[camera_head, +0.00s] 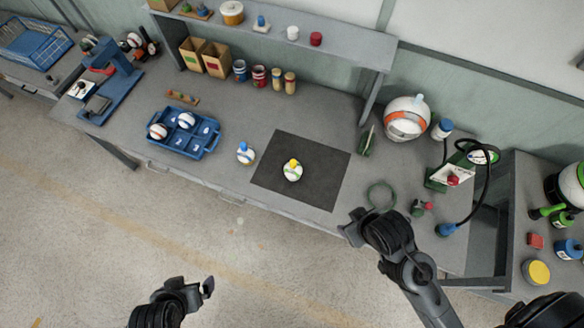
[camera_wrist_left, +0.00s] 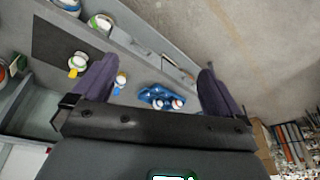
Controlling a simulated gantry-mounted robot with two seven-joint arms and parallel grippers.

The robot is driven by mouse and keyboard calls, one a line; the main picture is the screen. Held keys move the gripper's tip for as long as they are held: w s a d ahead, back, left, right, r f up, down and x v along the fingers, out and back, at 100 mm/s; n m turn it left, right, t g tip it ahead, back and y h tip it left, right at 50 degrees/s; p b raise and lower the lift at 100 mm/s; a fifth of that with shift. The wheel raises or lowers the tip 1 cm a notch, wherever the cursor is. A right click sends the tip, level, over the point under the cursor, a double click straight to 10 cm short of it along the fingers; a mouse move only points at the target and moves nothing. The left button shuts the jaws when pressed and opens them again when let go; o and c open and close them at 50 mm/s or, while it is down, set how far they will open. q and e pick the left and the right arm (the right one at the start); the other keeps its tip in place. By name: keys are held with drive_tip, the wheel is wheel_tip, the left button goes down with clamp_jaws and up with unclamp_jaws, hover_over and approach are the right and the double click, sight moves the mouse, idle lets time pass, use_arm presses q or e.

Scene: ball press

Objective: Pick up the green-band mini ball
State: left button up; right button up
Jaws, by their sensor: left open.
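The green-band mini ball (camera_head: 292,172) is white with a green band and a yellow top. It sits on the dark square mat (camera_head: 325,190) on the workbench. My left gripper (camera_head: 196,288) is open and empty, over the floor in front of the bench and well away from the ball. Its two spread fingers show in the wrist view (camera_wrist_left: 157,75). My right gripper (camera_head: 352,226) is near the bench's front edge, right of the mat; its jaws are unclear.
A blue-topped ball (camera_head: 245,154) stands just left of the mat. A blue tray (camera_head: 168,141) with two balls lies farther left, near a blue press (camera_head: 118,85). A green ring (camera_head: 381,194) lies right of the mat. A raised shelf (camera_head: 340,42) runs along the back.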

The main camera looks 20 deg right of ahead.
use_arm(q)
drive_tip(key=shift+c, duration=0.3)
drive_tip(key=c, duration=0.7)
